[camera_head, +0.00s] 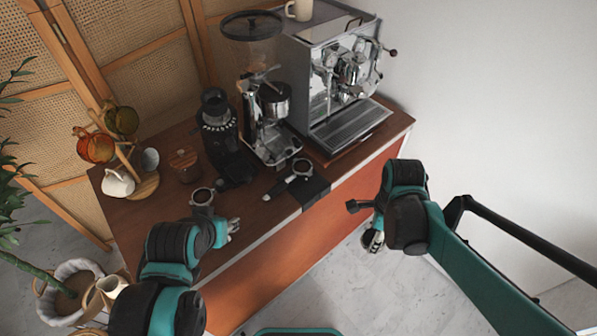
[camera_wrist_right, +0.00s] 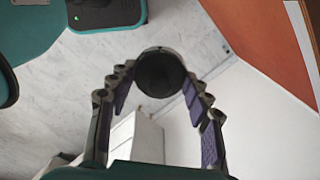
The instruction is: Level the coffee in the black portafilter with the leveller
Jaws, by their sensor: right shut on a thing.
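My right gripper (camera_head: 367,223) is out past the counter's front edge, shut on a dark tool that looks like the leveller (camera_head: 354,206). In the right wrist view its round black face (camera_wrist_right: 160,73) sits between the fingertips. My left gripper (camera_head: 233,227) is near the counter's front edge; its fingers are too small to read.
A grinder (camera_head: 267,105) and an espresso machine (camera_head: 335,75) stand along the back. A smaller black grinder (camera_head: 220,130), a wooden-lidded jar (camera_head: 184,163) and a mug tree (camera_head: 135,165) are to the left. Bare counter lies around the mat (camera_head: 312,187).

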